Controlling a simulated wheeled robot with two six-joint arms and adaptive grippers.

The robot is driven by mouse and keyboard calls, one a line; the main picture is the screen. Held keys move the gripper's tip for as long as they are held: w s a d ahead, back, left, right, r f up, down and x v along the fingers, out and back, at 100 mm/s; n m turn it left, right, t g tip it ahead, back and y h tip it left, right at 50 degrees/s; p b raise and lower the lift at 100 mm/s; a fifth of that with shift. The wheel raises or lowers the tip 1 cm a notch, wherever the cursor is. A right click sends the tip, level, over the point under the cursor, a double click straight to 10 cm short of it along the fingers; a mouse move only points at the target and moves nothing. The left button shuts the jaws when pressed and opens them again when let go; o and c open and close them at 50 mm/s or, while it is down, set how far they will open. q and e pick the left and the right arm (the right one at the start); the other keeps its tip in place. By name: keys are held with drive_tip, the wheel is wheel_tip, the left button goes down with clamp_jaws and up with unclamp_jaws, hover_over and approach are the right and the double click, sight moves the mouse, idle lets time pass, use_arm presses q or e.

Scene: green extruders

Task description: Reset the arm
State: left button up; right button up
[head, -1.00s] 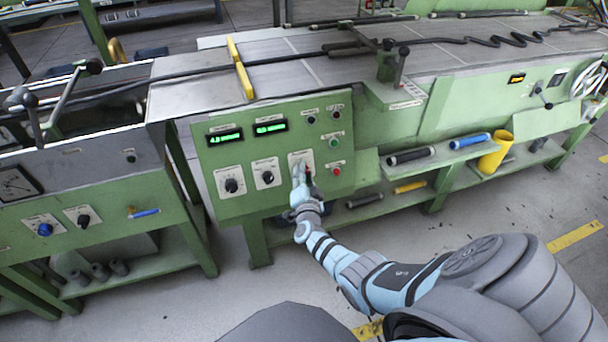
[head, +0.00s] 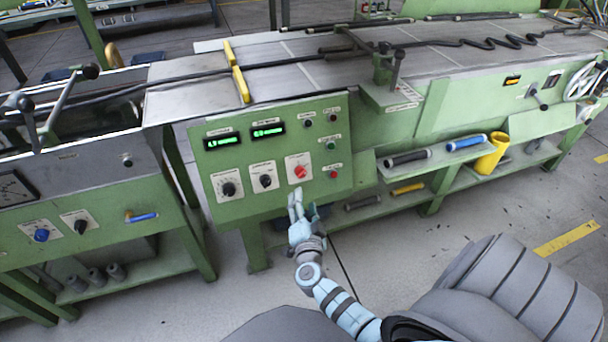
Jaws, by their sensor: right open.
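My right arm comes in from the lower right. Its gripper (head: 296,200) is open and empty, just in front of and below the red knob (head: 300,172) on the green control panel (head: 235,205). The fingertips look apart from the knob, which shows in full on its white plate. My left gripper does not show.
The panel carries two lit green displays (head: 223,141), black knobs (head: 229,189) and small buttons. A shelf to the right holds black rollers, a blue roller (head: 466,142) and a yellow cylinder (head: 491,155). The floor (head: 390,250) in front of the machine is clear.

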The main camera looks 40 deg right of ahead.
drive_tip(key=shift+s+a, duration=0.35)
drive_tip(key=shift+s, duration=0.1)
